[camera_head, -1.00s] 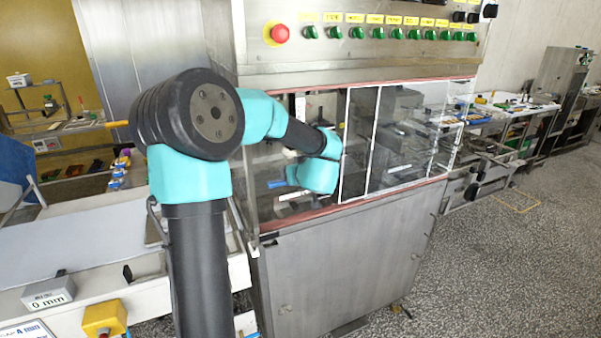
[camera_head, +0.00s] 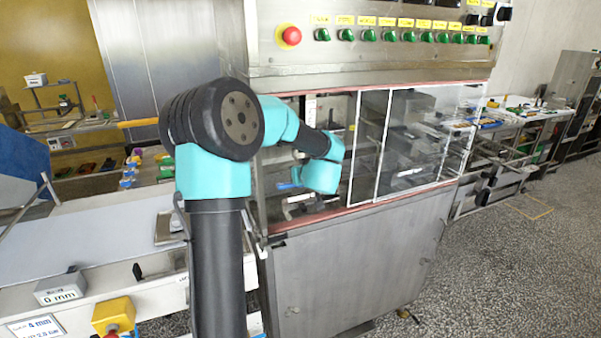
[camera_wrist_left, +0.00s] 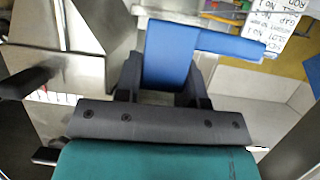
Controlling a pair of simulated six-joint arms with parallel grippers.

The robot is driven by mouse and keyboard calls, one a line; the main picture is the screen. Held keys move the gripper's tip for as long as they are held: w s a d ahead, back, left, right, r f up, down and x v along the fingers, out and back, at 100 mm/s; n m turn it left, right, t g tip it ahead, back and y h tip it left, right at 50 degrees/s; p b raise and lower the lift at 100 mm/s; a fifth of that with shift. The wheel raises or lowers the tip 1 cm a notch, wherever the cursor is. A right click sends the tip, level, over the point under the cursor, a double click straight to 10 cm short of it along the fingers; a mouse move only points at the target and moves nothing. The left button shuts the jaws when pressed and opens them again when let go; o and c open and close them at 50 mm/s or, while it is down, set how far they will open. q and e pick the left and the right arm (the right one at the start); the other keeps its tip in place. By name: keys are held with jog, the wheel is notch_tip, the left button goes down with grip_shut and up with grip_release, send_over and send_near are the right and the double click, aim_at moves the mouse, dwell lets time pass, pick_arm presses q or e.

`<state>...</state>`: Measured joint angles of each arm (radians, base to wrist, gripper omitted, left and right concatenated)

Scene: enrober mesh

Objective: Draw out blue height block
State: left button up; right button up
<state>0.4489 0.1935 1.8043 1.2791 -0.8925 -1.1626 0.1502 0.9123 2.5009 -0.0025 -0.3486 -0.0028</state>
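My left arm reaches into the open left part of the machine's window. In the left wrist view a blue height block (camera_wrist_left: 168,52) sits between the fingers of my left gripper (camera_wrist_left: 163,88), which flank it on both sides and look closed on it. A narrower blue part extends from it to the right. In the head view the blue block shows as a small blue tip (camera_head: 289,186) left of the turquoise wrist; the fingers of my left gripper are largely hidden there. My right gripper is not in view.
The glass panel (camera_head: 369,148) with its white frame stands just right of my wrist. The steel control panel (camera_head: 380,55) overhangs the opening. At lower left are a grey "0 mm" block (camera_head: 60,288) and a yellow button box (camera_head: 113,312). A white label (camera_wrist_left: 275,18) shows beyond the gripper.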

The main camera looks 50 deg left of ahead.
pick_arm(q)
jog(key=c, duration=0.4)
jog(key=shift+s+d, duration=0.3)
jog(key=shift+d, duration=0.85)
jog(key=shift+s+d, duration=0.3)
jog(key=shift+d, duration=0.8)
jog(key=shift+s+d, duration=0.3)
jog(key=shift+d, duration=0.85)
jog(key=shift+c, duration=0.2)
